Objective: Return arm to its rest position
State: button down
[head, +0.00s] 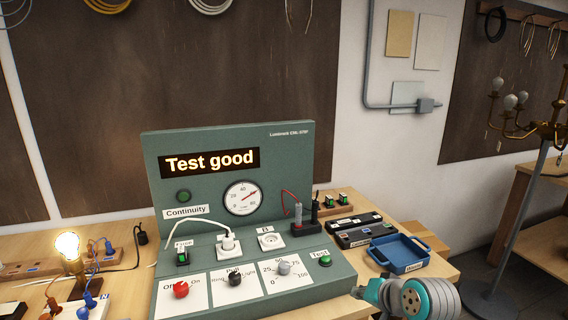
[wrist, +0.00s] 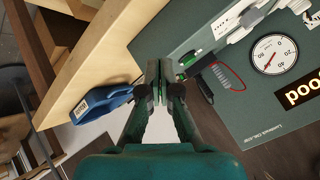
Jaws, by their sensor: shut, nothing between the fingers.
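My gripper (wrist: 161,75) shows in the wrist view, its two fingers together with nothing between them. It hangs in the air, with the edge of the test panel and the table behind it. In the head view part of my teal and grey arm (head: 408,299) shows at the bottom right, in front of the table edge; the fingers cannot be made out there. The green test panel (head: 160,150) stands upright on the table, and its display (head: 211,161) reads "Test good".
A blue tray (head: 428,242) lies right of the panel; it also shows in the wrist view (wrist: 95,103). A dark case (head: 355,236) sits beside it. A lit bulb (head: 68,245) stands at left. A brass chandelier (head: 540,130) on a stand is at right. Floor shows beyond the table.

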jog(key=s+f+t, duration=0.1)
jog(key=s+f, duration=0.8)
jog(key=f, duration=0.4)
jog(key=s+f+t+h, duration=0.2)
jog(key=s+f, duration=0.5)
jog(key=s, duration=0.7)
jog(key=s+r+n+t, duration=0.1)
jog(key=s+r, duration=0.3)
jog(key=s, duration=1)
jog(key=s+r+n+t+h, duration=0.1)
jog(key=s+r+n, duration=0.2)
jog(key=s, duration=1.1)
jog(key=shift+s+r+t, duration=0.25)
jog(key=shift+r+t, duration=0.15)
jog(key=shift+r, duration=0.65)
